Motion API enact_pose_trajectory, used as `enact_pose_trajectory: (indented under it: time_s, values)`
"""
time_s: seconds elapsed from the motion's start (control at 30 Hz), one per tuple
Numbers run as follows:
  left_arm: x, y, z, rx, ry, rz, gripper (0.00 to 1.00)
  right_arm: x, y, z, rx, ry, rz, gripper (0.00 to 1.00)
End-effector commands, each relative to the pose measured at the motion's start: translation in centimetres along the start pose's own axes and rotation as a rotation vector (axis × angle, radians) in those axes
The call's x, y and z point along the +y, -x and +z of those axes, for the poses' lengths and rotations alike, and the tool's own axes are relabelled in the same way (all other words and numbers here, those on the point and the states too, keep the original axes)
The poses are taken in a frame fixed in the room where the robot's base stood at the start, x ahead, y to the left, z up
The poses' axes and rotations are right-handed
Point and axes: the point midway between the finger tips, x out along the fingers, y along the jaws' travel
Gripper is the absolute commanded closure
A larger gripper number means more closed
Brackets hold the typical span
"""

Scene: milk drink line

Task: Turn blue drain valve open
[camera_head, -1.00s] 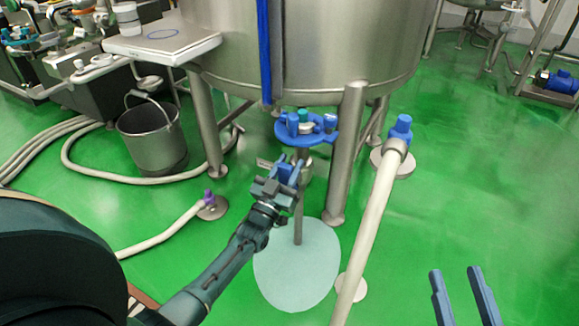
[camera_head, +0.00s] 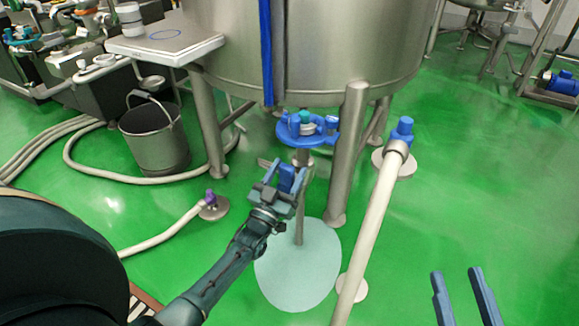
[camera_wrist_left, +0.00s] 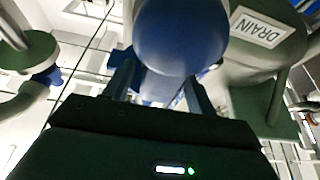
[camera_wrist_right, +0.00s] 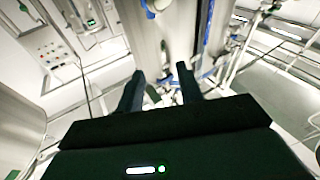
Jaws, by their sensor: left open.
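The blue drain valve handle (camera_head: 287,179) is under the steel tank, near the stand's post. In the left wrist view it is a large rounded blue shape (camera_wrist_left: 180,38) close to the camera, with a DRAIN label (camera_wrist_left: 258,27) to its right. My left gripper (camera_head: 285,174) is open, with its fingers on either side of the handle. Whether they touch it I cannot tell. The left wrist view shows the fingers (camera_wrist_left: 160,85) partly behind the blue shape. My right gripper (camera_head: 457,272) is open and empty, low at the right, far from the valve.
The steel tank (camera_head: 310,45) stands on legs (camera_head: 347,150) around the valve. A blue clamp plate (camera_head: 290,138) is above my left gripper. A pale hose (camera_head: 372,225) runs past on the right. A bucket (camera_head: 153,138) stands left. Green floor is free at the right.

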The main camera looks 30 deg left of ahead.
Motion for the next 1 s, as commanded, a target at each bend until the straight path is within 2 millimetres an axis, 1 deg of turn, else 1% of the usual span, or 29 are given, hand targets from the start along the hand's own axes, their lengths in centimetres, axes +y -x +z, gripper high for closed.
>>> enact_pose_trajectory:
  time_s: [0.07, 0.3, 0.4, 0.5, 0.6, 0.7, 1.0]
  values:
    - [0.0, 1.7, -0.1, -0.006, 0.0, 0.0, 0.44, 0.1, -0.1, -0.4, -0.003, 0.01, 0.0, 0.64]
    - [0.0, 7.1, -0.1, -0.005, 0.0, -0.001, 0.44, 0.2, 0.1, -0.1, -0.022, 0.041, 0.005, 0.64]
    - [0.0, 8.9, -0.1, -0.003, 0.001, -0.001, 0.44, 0.3, 0.2, 0.0, -0.03, 0.047, 0.009, 0.64]
    - [-0.1, 10.3, -0.1, -0.002, 0.001, -0.001, 0.44, 0.3, 0.4, 0.4, -0.043, 0.053, 0.013, 0.64]
    - [-0.1, 11.1, -0.1, -0.002, 0.001, -0.002, 0.44, 0.4, 0.5, 0.6, -0.048, 0.057, 0.015, 0.64]
    - [0.0, 11.5, -0.1, 0.0, 0.001, -0.001, 0.44, 0.4, 0.5, 0.5, -0.047, 0.059, 0.015, 0.64]
    - [0.0, 11.5, 0.0, 0.0, 0.002, -0.001, 0.44, 0.4, 0.4, 0.5, -0.044, 0.058, 0.015, 0.64]
